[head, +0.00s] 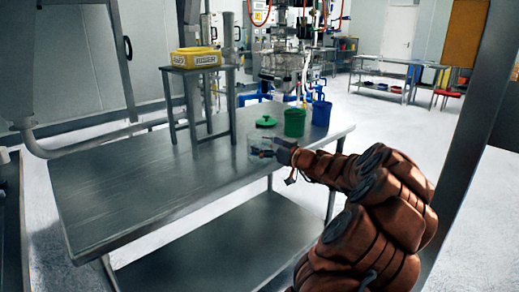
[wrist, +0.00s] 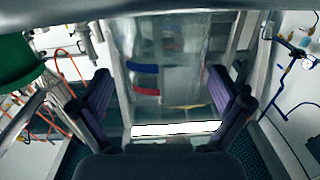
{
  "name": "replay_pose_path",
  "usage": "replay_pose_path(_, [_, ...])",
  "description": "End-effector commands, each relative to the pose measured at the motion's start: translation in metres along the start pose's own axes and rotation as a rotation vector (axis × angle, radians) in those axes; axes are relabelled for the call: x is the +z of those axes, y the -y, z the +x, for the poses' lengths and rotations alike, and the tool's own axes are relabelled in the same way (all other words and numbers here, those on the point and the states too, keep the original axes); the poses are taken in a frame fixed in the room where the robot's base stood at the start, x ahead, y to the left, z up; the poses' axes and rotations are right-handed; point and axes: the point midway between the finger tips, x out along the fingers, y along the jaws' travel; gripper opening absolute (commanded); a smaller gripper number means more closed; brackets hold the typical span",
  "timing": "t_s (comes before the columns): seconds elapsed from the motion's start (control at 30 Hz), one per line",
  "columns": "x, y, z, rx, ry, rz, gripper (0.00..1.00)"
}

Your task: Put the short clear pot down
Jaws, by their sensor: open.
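The short clear pot (head: 255,142) is see-through and hard to make out in the head view, at my gripper's tip by the steel table's far right part. In the wrist view the clear pot (wrist: 165,85) shows between the two purple-padded fingers. My gripper (head: 264,151) is open around the pot, and its fingers (wrist: 158,98) stand on either side of it. Whether the pot's base rests on the steel table (head: 130,195) I cannot tell.
A green lid (head: 266,121), a green pot (head: 294,123) and a blue jug (head: 321,113) stand just beyond my gripper. A small metal stand (head: 193,72) with a yellow box (head: 195,57) is to the left. The table's near left part is clear.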

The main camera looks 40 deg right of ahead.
Motion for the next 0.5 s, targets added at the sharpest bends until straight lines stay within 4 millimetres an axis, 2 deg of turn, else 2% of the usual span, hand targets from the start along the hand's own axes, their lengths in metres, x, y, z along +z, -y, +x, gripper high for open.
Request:
replay_pose_path(0.1, [-0.001,0.002,0.016,-0.003,0.002,-0.002,1.00])
replay_pose_path(0.2, [-0.001,0.001,0.024,-0.003,0.000,-0.001,1.00])
replay_pose_path(0.5, [0.000,0.002,0.027,-0.003,-0.001,0.000,0.99])
